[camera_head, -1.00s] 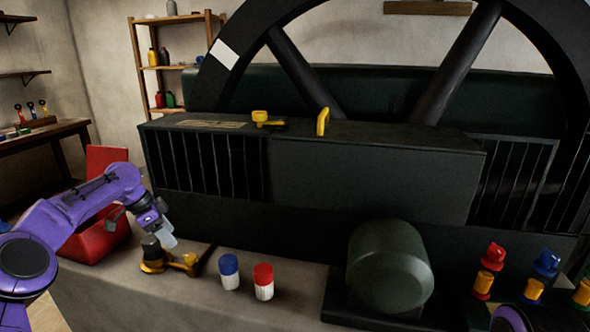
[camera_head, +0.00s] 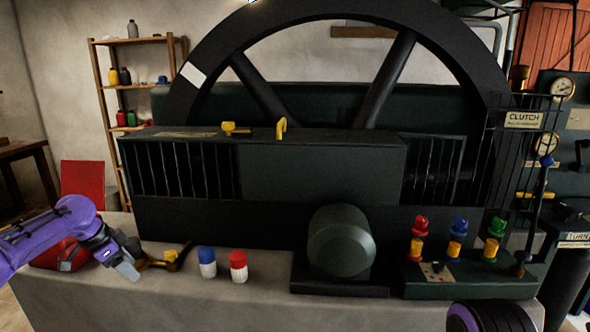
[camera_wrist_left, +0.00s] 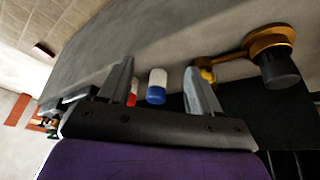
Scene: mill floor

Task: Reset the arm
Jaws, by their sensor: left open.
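My left arm comes in from the left of the head view. Its gripper (camera_head: 126,270) is over the front left of the grey bench (camera_head: 230,305), beside a brass crank-like handle (camera_head: 172,256) that it partly hides. In the left wrist view the two fingers (camera_wrist_left: 159,72) stand apart with nothing gripped. The brass handle with its black knob (camera_wrist_left: 280,70) shows to the right of them there. A blue-capped white container (camera_head: 207,262) and a red-capped one (camera_head: 238,266) stand upright to the right of the gripper. My right gripper is not in view; a purple part of my right arm shows at the lower right.
A red bin (camera_head: 58,255) is behind my left arm. A large dark machine with a flywheel spans the back of the bench. A green rounded housing (camera_head: 340,240) and a panel with red, blue and green-topped fittings (camera_head: 457,240) stand to the right. The bench front is clear.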

